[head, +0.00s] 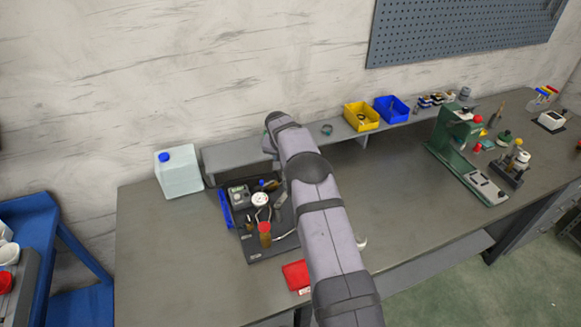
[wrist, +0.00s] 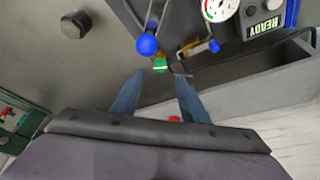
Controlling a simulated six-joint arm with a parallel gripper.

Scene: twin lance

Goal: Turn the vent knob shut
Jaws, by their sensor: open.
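The device (head: 262,248) with a white gauge (head: 260,199) and a READY display (head: 238,190) stands on the bench, partly hidden by my arm. The wrist view shows its gauge (wrist: 220,8), a blue ball knob (wrist: 147,44), a blue-tipped brass lever (wrist: 204,47) and a small green-marked part (wrist: 160,64). I cannot tell for sure which is the vent knob. My gripper (wrist: 160,77) is open, its two blue fingers apart, with the green part just beyond the fingertips. Nothing is visibly gripped. The head view hides the fingers behind my arm.
A grey shelf (head: 235,157) runs behind the device, with yellow (head: 361,116) and blue (head: 392,109) bins. A white jug (head: 179,174) stands at left, a red item (head: 297,276) in front. A green press (head: 448,140) stands at right. The bench between is mostly clear.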

